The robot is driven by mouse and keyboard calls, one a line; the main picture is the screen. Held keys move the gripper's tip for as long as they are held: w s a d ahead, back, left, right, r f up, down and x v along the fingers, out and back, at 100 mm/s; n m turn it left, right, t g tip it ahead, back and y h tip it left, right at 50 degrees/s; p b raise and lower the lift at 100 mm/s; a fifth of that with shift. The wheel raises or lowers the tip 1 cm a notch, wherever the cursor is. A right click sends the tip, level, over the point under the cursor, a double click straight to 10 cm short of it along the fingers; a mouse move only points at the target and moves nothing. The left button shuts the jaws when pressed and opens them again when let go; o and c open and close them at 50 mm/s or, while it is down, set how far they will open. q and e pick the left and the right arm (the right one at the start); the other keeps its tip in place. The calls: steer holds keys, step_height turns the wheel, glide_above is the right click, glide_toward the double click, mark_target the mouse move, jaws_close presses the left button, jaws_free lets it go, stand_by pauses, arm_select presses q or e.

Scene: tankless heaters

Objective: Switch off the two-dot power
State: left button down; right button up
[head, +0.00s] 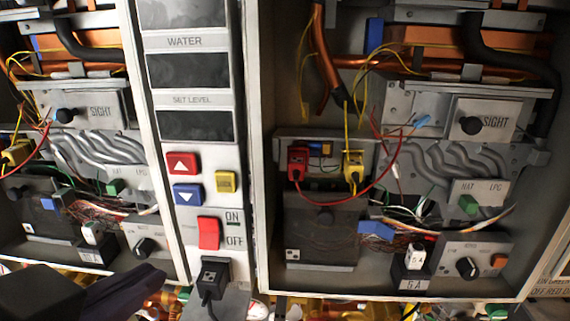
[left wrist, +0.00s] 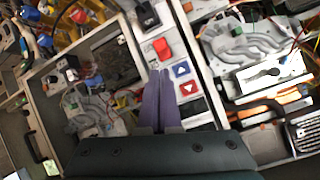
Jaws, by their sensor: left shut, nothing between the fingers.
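A red power switch (head: 208,233) sits on the central grey control panel, beside the ON and OFF labels. Below it is a black plug-like block (head: 213,272) with small white marks and a cord; I cannot count its dots clearly. In the left wrist view the red switch (left wrist: 162,48) lies just beyond the fingertips and the black block (left wrist: 148,15) is farther up. My left gripper (head: 154,274) is at the lower left of the head view, left of the block. Its purple fingers (left wrist: 160,73) are together and empty, apart from the switch. My right gripper is not in view.
Red (head: 181,163) and blue (head: 187,194) arrow buttons and a yellow button (head: 226,183) are above the switch. Open heater cabinets with wires and pipes flank the panel.

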arm_select(q)
steer(key=n, duration=0.4)
steer(key=shift+f, duration=0.1)
steer(key=p, duration=0.3)
glide_toward(210, 242)
steer(key=x, duration=0.5)
steer(key=shift+w, duration=0.15)
steer(key=shift+x, duration=0.8)
